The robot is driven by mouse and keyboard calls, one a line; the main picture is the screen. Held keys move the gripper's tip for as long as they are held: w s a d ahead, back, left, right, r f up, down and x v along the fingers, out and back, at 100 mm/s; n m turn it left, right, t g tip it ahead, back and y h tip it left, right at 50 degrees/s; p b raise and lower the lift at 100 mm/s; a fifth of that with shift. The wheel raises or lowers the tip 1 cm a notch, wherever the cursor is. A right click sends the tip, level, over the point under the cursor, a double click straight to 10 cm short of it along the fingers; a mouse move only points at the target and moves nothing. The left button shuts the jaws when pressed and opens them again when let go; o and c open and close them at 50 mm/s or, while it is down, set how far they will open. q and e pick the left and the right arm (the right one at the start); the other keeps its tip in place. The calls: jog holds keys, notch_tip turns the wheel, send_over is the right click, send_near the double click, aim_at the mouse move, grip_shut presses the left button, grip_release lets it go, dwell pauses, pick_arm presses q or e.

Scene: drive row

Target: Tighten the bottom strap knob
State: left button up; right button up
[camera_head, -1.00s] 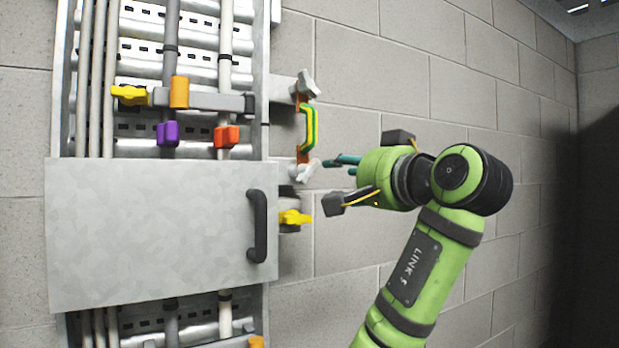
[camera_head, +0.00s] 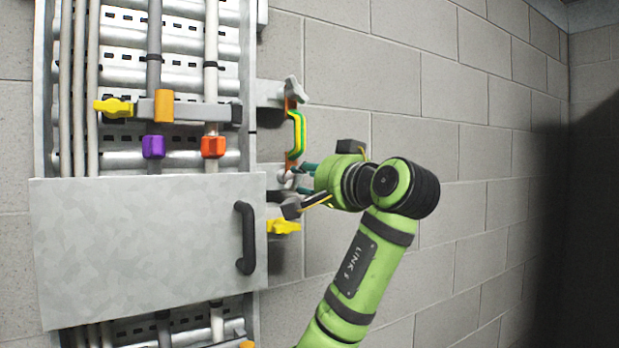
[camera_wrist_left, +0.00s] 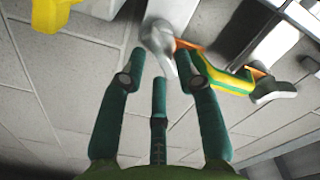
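The bottom strap knob (camera_head: 286,179) is a pale grey wing knob at the lower end of a green and yellow strap (camera_head: 297,134). It is partly hidden by my left gripper's fingers. The top strap knob (camera_head: 295,89) is a similar grey wing at the strap's upper end. My left gripper (camera_head: 303,178) has teal fingers, spread open and close to the bottom knob. In the left wrist view the bottom knob (camera_wrist_left: 160,42) lies just beyond and between the fingertips (camera_wrist_left: 160,66). I cannot tell whether they touch. My right gripper is not in view.
A grey panel door (camera_head: 140,250) with a black handle (camera_head: 245,238) is left of the gripper. A yellow knob (camera_head: 284,227) sits just below. Orange, purple and red clamps (camera_head: 212,147) sit on pipes at the left. The block wall (camera_head: 450,90) to the right is bare.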

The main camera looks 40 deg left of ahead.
pick_arm(q)
grip_shut()
jog(key=shift+f+m, duration=0.1)
jog(key=shift+m, duration=0.2)
jog(key=shift+s+a+f+m+b, duration=0.15)
jog(key=shift+m+b, duration=1.5)
jog(key=shift+m, duration=1.5)
jog(key=shift+s+d+m+b, duration=0.1)
jog(key=shift+m+b, duration=1.5)
jog(key=shift+m, duration=1.5)
jog(key=shift+s+a+f+m+b, duration=0.15)
jog(key=shift+m+b, duration=1.5)
jog(key=shift+m, duration=1.5)
jog(key=shift+r, duration=0.2)
jog(key=o, duration=0.7)
grip_release()
jog(key=shift+c, duration=0.2)
jog(key=shift+a+f, duration=0.1)
